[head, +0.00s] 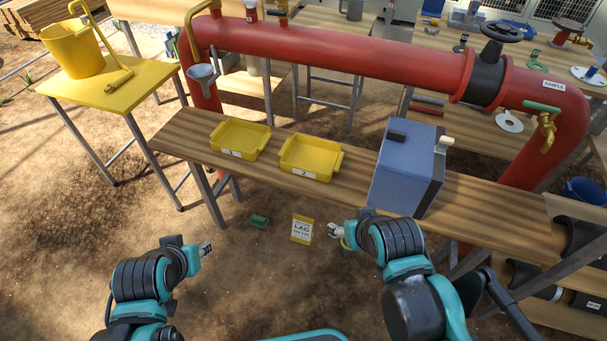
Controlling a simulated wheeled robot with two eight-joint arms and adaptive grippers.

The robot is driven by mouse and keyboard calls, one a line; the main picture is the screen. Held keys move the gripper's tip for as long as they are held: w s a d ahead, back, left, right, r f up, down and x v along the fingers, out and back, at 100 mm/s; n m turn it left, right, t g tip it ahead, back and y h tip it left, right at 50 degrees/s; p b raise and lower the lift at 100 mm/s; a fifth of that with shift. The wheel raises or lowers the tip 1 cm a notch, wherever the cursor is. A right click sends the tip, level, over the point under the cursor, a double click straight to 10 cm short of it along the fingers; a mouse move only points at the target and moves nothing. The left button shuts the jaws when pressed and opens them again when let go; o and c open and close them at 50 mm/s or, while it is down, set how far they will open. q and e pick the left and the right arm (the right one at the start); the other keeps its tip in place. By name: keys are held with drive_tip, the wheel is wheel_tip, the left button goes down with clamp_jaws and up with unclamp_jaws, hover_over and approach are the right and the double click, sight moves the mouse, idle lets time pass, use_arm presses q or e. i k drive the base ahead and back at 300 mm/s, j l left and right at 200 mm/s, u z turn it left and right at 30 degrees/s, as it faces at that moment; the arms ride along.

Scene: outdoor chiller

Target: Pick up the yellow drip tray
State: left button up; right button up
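Two yellow trays lie side by side on the wooden bench below the red pipe. The left yellow tray (240,139) has a white label whose marking is too small to read. The right yellow tray (311,158) has a white label that looks like a 2. Both look empty. My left gripper (206,248) is in front of the bench, below and left of the trays, apart from them. My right gripper (334,230) is in front of the bench, below the right tray, touching neither tray. Both grippers are too small to tell their finger opening.
A blue-grey box (407,168) stands right of the trays on the wooden bench (490,205). The red pipe (330,50) arches behind. A yellow table (110,85) with a bucket (72,50) is at left. A yellow-white sign (301,229) and green object (259,221) are below the bench.

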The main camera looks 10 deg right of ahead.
sight(236, 138)
drive_tip(key=i+j+z, duration=0.1)
drive_tip(key=i+z, duration=0.3)
drive_tip(key=i+j+z, duration=0.15)
drive_tip(key=z, duration=0.3)
drive_tip(key=i, duration=0.1)
